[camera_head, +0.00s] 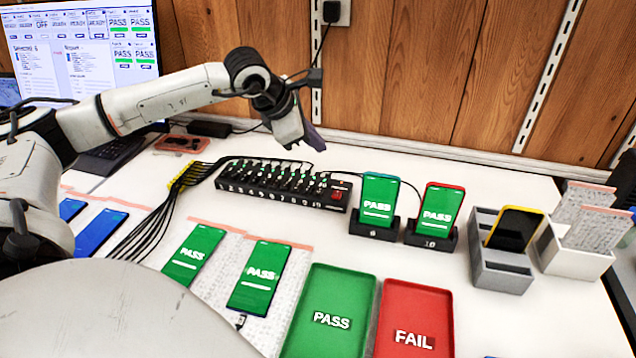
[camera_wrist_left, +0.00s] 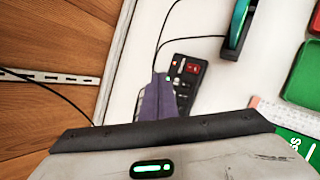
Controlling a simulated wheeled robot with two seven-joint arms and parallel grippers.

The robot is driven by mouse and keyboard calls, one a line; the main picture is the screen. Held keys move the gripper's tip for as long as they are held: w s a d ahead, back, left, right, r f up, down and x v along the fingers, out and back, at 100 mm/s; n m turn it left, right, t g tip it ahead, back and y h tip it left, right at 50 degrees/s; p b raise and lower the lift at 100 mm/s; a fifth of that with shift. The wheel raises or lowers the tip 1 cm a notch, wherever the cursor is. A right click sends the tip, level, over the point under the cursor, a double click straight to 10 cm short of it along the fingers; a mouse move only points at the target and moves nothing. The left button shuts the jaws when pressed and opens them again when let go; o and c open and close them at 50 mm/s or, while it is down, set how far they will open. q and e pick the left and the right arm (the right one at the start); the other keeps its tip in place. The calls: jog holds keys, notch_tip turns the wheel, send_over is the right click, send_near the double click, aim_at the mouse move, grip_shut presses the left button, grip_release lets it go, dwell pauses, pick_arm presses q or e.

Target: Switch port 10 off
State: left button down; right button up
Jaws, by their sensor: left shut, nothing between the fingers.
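The black port hub (camera_head: 270,186) lies on the white table with a row of numbered ports and a red switch (camera_head: 338,191) at its right end. Port 10 (camera_head: 319,188) is the rightmost numbered one, beside the red switch. My left gripper (camera_head: 316,143) is shut and empty, above and behind the hub's right end. In the left wrist view its purple fingers (camera_wrist_left: 160,82) are together and cover part of the hub (camera_wrist_left: 188,72). I cannot tell whether they touch it. The dock marked 10 (camera_head: 431,240) holds a phone (camera_head: 438,210) showing PASS. My right gripper is not in view.
Another dock (camera_head: 374,229) with a PASS phone stands left of dock 10. Black cables (camera_head: 150,220) run left from the hub. A green PASS tray (camera_head: 330,318) and a red FAIL tray (camera_head: 415,310) lie in front. A grey holder (camera_head: 500,272) stands right.

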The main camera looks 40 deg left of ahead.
pick_arm(q)
jog(key=b, duration=0.6)
send_over(315, 194)
notch_tip(315, 194, down, 8)
jog(key=shift+r, duration=0.1)
jog(key=shift+f, duration=0.3)
jog(key=shift+f+b, duration=0.25)
jog(key=shift+b, duration=0.15)
jog(key=shift+r, duration=0.1)
dwell(0.9)
